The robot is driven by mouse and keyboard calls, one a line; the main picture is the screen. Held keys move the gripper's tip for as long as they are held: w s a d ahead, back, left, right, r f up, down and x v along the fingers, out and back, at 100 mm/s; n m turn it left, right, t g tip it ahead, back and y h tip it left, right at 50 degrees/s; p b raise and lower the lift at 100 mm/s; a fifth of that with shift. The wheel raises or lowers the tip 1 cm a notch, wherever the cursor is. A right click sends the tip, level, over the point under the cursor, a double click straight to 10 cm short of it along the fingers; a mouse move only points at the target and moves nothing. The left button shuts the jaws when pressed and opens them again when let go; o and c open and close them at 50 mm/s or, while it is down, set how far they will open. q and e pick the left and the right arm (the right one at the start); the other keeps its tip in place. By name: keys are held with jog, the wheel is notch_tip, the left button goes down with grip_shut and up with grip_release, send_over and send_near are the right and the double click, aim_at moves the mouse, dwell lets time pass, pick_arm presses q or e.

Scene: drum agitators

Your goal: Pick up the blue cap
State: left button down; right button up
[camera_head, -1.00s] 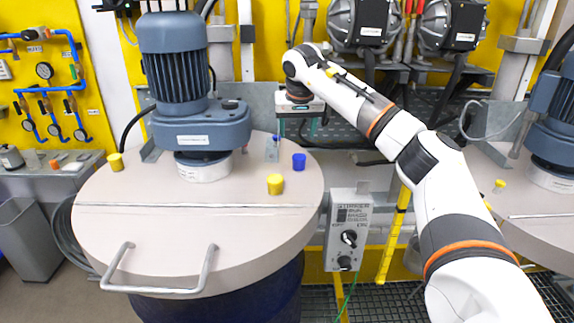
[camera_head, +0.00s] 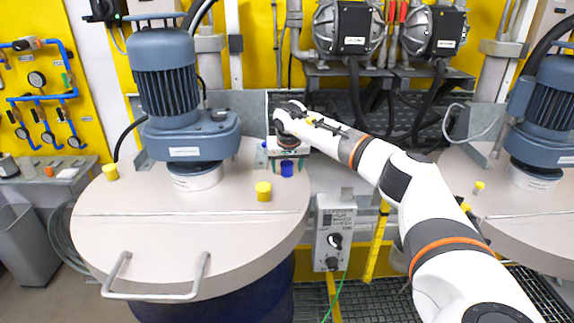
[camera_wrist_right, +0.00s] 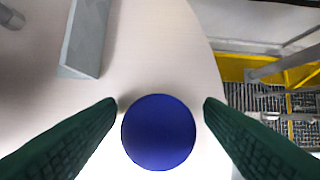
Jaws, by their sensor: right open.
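The blue cap (camera_head: 287,169) stands on the round grey drum lid (camera_head: 150,240), near its right edge. In the right wrist view the blue cap (camera_wrist_right: 158,132) shows from above as a round disc between the two dark green fingers. My right gripper (camera_head: 287,160) is directly above the cap in the head view. It is open, with one fingertip on each side of the cap and a gap on both sides (camera_wrist_right: 160,103). I cannot tell how far the fingertips are above the lid. My left gripper is in no view.
A yellow cap (camera_head: 263,191) stands on the lid in front of the blue cap, another (camera_head: 110,172) at the left. The blue-grey motor (camera_head: 165,75) rises from the lid. A metal bracket (camera_wrist_right: 86,38) stands near my fingers. A control box (camera_head: 335,235) hangs right of the lid.

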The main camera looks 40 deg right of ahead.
aim_at(287, 163)
jog(key=c, duration=1.1)
jog(key=shift+r, duration=0.1)
jog(key=shift+r, duration=0.4)
notch_tip(287, 163, up, 8)
jog(key=b, duration=0.2)
jog(key=shift+a+r+b, duration=0.1)
jog(key=shift+r+b, duration=0.15)
jog(key=shift+b, duration=0.15)
jog(key=shift+r, duration=0.3)
